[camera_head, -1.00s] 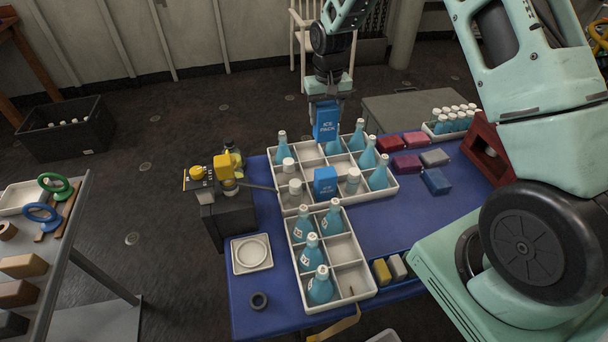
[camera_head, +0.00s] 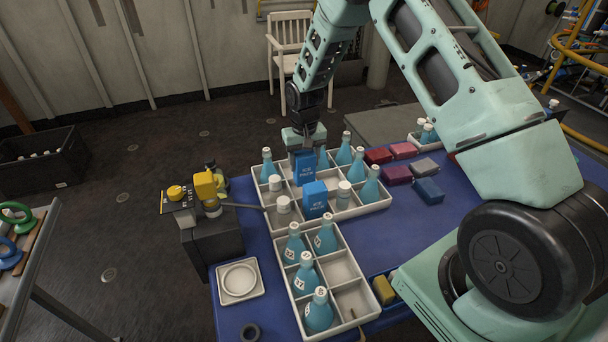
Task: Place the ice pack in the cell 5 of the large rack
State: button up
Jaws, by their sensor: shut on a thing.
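My gripper (camera_head: 304,150) is shut on a blue ice pack (camera_head: 304,168) and holds it upright over the back part of the large rack (camera_head: 375,208). The pack's lower end is at or just above the cells; I cannot tell whether it is inside one. A second blue ice pack (camera_head: 315,199) stands in a front cell of the same rack. The rack also holds several teal bottles (camera_head: 369,187) and white-capped containers (camera_head: 283,206). Cell numbers are not readable.
A smaller white rack (camera_head: 357,301) with several teal bottles stands in front. Red, grey and blue packs (camera_head: 428,190) lie to the right. A yellow and black device (camera_head: 203,190) on a dark box and a white square dish (camera_head: 240,281) are left.

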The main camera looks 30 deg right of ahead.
aim_at(304, 172)
jog(key=shift+f+p, duration=0.35)
jog(key=shift+f, duration=1.95)
jog(key=shift+f, duration=0.2)
jog(key=o, duration=1.2)
jog(key=shift+o, duration=0.2)
jog(key=shift+r, duration=0.1)
